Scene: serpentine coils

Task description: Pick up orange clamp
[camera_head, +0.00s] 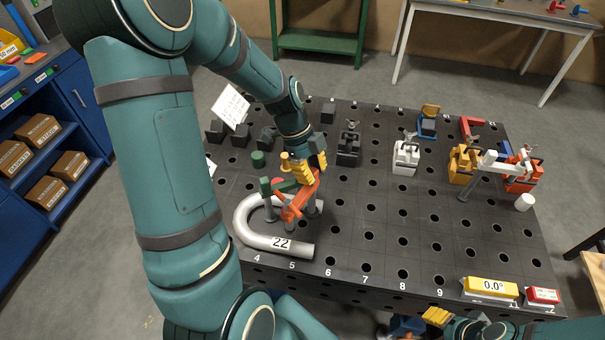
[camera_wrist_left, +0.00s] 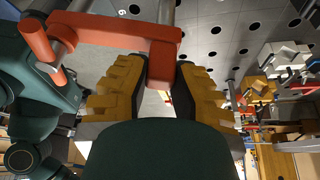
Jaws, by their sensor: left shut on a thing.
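The orange clamp (camera_head: 297,200) stands at the bent grey pipe (camera_head: 277,243) marked 22, at the left front of the perforated table. My left gripper (camera_head: 303,168) comes down from above, its yellow fingers shut on the clamp's upper part. In the left wrist view the clamp's orange bar (camera_wrist_left: 112,36) runs across the top, with one end between the yellow fingertips (camera_wrist_left: 162,68). I cannot tell whether the clamp still touches the pipe or table. My right gripper (camera_head: 437,317) shows only partly at the bottom edge, with a yellow finger pad; its jaw state is unclear.
The black perforated table (camera_head: 370,215) is clear in its middle. A white clamp (camera_head: 406,157), a dark clamp (camera_head: 348,148) and a yellow clamp (camera_head: 462,163) stand toward the back.

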